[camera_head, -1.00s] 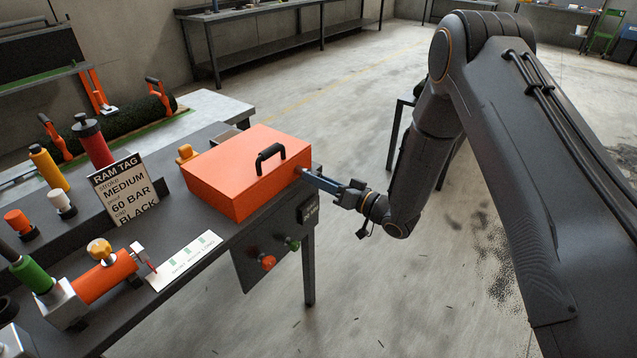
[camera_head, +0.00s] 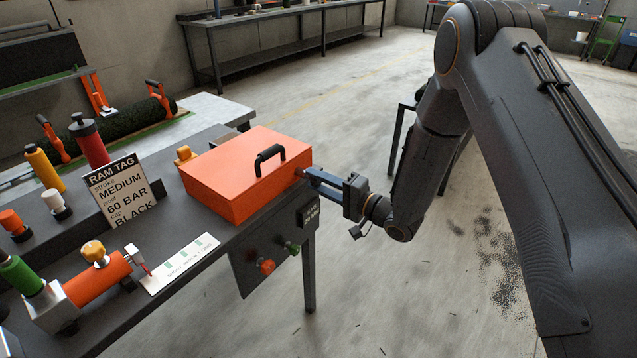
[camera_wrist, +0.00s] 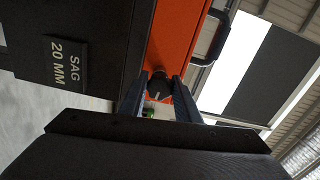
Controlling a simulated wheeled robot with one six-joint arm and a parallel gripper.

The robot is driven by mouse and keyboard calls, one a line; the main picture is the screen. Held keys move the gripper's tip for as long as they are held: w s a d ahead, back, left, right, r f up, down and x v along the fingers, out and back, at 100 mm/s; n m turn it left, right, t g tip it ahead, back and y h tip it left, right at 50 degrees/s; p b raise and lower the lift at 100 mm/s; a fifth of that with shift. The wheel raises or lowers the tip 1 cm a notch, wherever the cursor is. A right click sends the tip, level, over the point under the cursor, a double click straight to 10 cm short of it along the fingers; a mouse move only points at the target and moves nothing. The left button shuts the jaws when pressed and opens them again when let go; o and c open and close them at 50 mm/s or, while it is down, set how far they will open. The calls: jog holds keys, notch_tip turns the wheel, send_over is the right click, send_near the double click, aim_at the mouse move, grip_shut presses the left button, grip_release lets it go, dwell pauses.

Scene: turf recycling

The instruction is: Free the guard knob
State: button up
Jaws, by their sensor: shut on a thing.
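The orange guard (camera_head: 240,185) is a box with a black handle (camera_head: 268,158), sitting closed on the dark bench at its right end. My gripper (camera_head: 305,176) reaches in from the right at the guard's right side. In the wrist view, a small dark round guard knob (camera_wrist: 158,86) stands out from the orange face of the guard (camera_wrist: 180,35). My gripper's two fingers (camera_wrist: 159,92) lie on either side of the knob, shut on it. The fingers and wrist hide most of the knob in the head view. A light mark shows on its front.
A panel with a red knob (camera_head: 267,266) and a green knob (camera_head: 293,247) hangs below the bench's front edge. A ram tag (camera_head: 122,187), cylinders and an orange ram (camera_head: 98,283) stand left. Floor on the right is open.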

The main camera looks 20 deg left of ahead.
jog(key=shift+s+a+m, duration=0.1)
jog(key=shift+s+m, duration=0.05)
jog(key=shift+m, duration=0.65)
jog(key=o, duration=1)
jog(key=shift+o, duration=0.2)
jog(key=shift+d, duration=0.4)
jog(key=b+v, duration=0.2)
jog(key=v, duration=0.5)
